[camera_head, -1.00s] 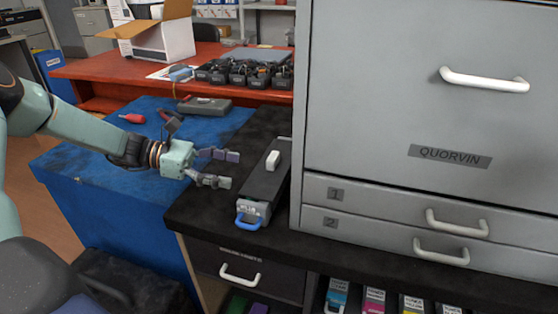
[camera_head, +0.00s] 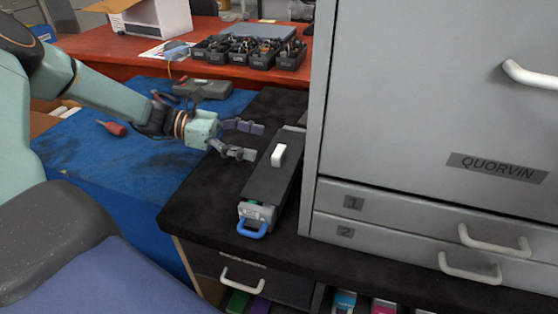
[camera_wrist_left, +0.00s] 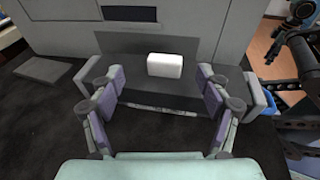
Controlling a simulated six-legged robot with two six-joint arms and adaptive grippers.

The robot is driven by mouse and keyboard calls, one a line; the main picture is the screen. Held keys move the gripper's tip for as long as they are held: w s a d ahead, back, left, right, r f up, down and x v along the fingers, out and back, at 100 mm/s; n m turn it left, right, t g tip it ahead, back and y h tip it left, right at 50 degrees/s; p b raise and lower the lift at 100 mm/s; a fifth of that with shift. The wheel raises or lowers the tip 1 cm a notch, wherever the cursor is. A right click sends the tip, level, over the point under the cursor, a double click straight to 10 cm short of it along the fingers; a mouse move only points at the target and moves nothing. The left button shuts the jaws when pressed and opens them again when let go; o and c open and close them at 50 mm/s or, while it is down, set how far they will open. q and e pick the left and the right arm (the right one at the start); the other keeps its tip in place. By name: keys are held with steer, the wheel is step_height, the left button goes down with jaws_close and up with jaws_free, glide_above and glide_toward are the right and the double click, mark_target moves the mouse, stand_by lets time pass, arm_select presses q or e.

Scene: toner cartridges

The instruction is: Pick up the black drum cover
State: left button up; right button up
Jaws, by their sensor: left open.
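The black drum cover (camera_head: 268,183) is a long dark lid with a white knob (camera_head: 279,155). It lies on a grey unit with a blue handle (camera_head: 252,230) at its near end, on the black counter. My left gripper (camera_head: 256,142) is open and empty, just left of the knob, its fingers pointing right. In the left wrist view the white knob (camera_wrist_left: 165,65) sits ahead, between the open fingers of the left gripper (camera_wrist_left: 158,90). The knob appears apart from both fingers. My right gripper does not show.
A grey cabinet (camera_head: 430,110) labelled QUORVIN stands close to the right of the unit. The blue mat (camera_head: 140,160) at left holds a red tool (camera_head: 112,128) and a grey case (camera_head: 203,89). Black bins (camera_head: 250,52) stand behind. Black counter (camera_head: 200,205) is bare left of the unit.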

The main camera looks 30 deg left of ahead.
mark_target(275, 150)
arm_select(q)
steer(key=b+x, duration=0.1)
steer(key=x, duration=0.1)
steer(key=b+x, duration=0.1)
steer(key=x, duration=0.1)
steer(key=f+b+x, duration=0.1)
steer(key=x, duration=0.1)
steer(key=shift+s+d, duration=0.15)
steer(key=shift+s, duration=0.2)
steer(key=shift+w+d+r, duration=0.1)
steer(key=shift+w+d, duration=0.1)
steer(key=shift+d, duration=0.2)
steer(key=shift+a, duration=0.15)
steer(key=shift+c, duration=0.8)
steer(key=c, duration=1.1)
steer(key=shift+c, duration=0.2)
